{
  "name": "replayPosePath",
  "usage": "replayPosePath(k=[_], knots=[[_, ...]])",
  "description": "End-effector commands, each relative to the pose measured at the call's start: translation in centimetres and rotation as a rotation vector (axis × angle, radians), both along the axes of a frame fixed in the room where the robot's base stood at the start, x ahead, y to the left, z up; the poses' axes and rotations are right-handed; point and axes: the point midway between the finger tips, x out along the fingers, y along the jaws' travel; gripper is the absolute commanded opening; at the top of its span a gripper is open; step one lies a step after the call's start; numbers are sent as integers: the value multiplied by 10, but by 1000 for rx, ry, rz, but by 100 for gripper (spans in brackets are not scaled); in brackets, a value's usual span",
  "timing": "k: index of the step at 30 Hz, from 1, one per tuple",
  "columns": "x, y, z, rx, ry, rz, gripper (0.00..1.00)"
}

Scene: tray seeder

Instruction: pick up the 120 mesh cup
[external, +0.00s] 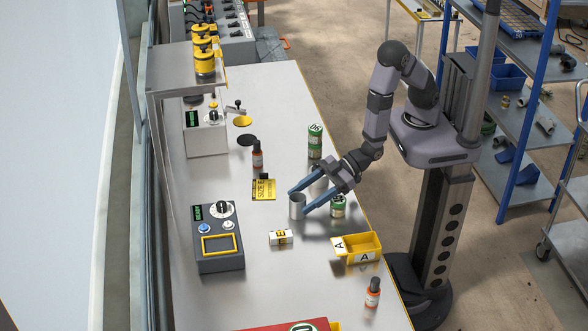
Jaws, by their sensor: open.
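A plain grey metal cup (297,207) stands upright on the steel bench. My gripper (299,201) is open, its blue fingertips at either side of this cup; I cannot tell whether they touch it. A green-and-white labelled cup (338,207) stands just right of the fingers. A similar green cup (315,141), its label seeming to read 90, stands farther back. I cannot read 120 on any cup, so I cannot tell which is the 120 mesh cup.
A yellow bin (362,244) marked A and a dropper bottle (373,292) are in front at right. A small label block (281,238) and control box (218,238) lie to the left.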

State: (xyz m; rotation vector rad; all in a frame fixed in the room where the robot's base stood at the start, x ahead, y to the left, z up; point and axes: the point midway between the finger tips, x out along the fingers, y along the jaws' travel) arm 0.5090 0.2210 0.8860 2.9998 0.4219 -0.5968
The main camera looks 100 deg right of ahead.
Motion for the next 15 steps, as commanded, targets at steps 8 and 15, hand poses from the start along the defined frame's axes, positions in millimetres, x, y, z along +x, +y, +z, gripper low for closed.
replayPosePath(k=[8,15], knots=[[7,0,-3,-1,1,-2,59],[29,1,-10,-1,1,-4,59]])
